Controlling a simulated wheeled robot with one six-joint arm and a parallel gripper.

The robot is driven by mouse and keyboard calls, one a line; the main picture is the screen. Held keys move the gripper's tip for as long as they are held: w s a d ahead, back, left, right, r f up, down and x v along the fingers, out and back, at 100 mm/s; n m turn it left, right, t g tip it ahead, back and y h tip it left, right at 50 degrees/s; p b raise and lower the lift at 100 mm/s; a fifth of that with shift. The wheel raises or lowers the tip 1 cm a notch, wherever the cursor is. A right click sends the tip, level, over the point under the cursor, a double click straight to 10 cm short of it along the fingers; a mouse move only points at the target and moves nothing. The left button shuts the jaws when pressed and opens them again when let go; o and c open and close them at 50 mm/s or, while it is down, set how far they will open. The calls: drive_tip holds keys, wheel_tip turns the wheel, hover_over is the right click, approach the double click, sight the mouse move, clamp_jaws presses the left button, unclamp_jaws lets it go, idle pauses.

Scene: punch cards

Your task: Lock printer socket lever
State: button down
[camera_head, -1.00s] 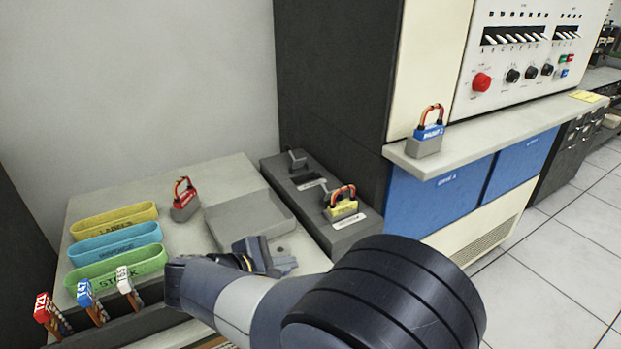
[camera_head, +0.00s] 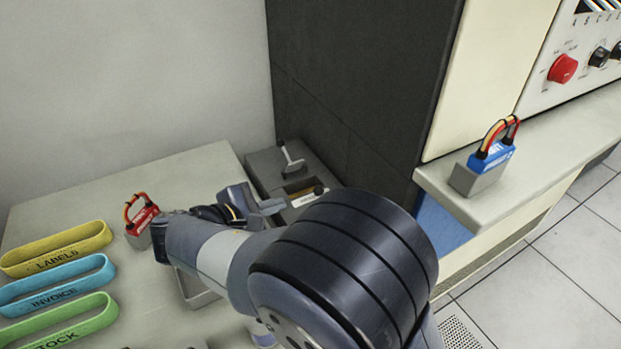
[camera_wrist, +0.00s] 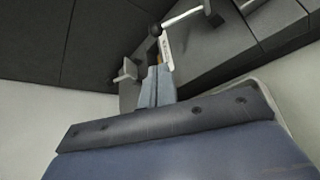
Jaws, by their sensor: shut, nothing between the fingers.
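My gripper (camera_head: 272,204) is shut and empty, beside the left edge of the dark socket box (camera_head: 262,168). In the wrist view its closed fingers (camera_wrist: 159,78) point at the box, close to a white label (camera_wrist: 166,50). A grey lever (camera_head: 291,158) stands up at the box's far end; it also shows in the wrist view (camera_wrist: 127,72). A second lever, a pale rod with a black knob (camera_wrist: 156,30), lies nearer the label. My arm hides the front of the box and its yellow plug. I cannot read which socket is the printer's.
A red plug (camera_head: 141,222) stands on the grey table (camera_head: 150,180) left of my gripper. A blue plug (camera_head: 484,170) sits on the machine's ledge (camera_head: 530,180) at right. The dark cabinet wall (camera_head: 350,80) rises behind the box.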

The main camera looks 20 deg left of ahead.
sight(305, 208)
idle(0.3)
drive_tip(key=x, duration=1)
drive_tip(key=shift+b, duration=0.4)
